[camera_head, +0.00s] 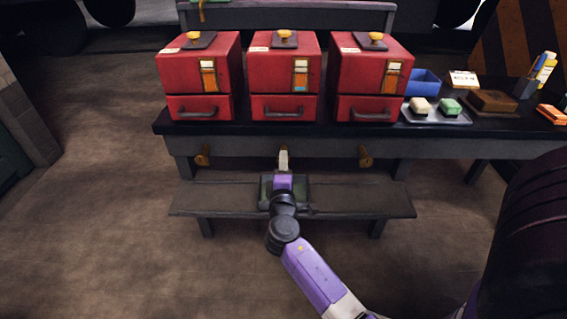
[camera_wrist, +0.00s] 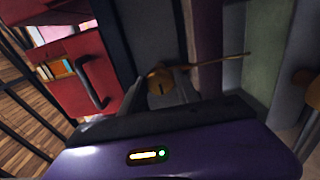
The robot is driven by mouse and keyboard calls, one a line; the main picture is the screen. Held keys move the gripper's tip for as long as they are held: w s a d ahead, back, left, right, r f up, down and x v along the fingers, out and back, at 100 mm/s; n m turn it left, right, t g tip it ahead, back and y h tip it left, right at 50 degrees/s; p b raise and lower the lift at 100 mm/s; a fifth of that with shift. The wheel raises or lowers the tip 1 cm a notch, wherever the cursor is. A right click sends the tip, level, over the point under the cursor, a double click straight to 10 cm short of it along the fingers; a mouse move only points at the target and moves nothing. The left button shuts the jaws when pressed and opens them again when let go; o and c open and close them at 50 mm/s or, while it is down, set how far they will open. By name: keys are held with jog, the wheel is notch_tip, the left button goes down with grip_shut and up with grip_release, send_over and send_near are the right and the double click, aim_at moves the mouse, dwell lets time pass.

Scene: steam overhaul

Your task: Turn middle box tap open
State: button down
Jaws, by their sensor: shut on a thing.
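Three red boxes stand in a row on the dark bench. The middle box (camera_head: 284,75) has a brass knob on top, a small gauge window and a lower drawer with a handle. Its brass tap (camera_wrist: 158,80) hangs below the bench front and is hidden behind my gripper (camera_head: 283,157) in the head view. In the wrist view my gripper (camera_wrist: 170,86) is shut on the middle tap, with dark fingers around its brass body. A thin brass lever (camera_wrist: 218,62) reaches to the right from there in that view.
The left tap (camera_head: 202,156) and right tap (camera_head: 365,157) hang on the bench front. Below is a low shelf (camera_head: 360,200) with a dark green tray (camera_head: 302,192) under my gripper. A blue bin (camera_head: 424,82) and soap tray (camera_head: 436,117) stand at right on the bench.

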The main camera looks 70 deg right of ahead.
jog(key=shift+a+f, duration=0.1)
dwell(0.3)
jog(key=c, duration=0.9)
grip_release()
jog(key=p+v, duration=0.1)
jog(key=v, duration=0.6)
jog(key=shift+s+a, duration=0.15)
jog(key=shift+a, duration=0.2)
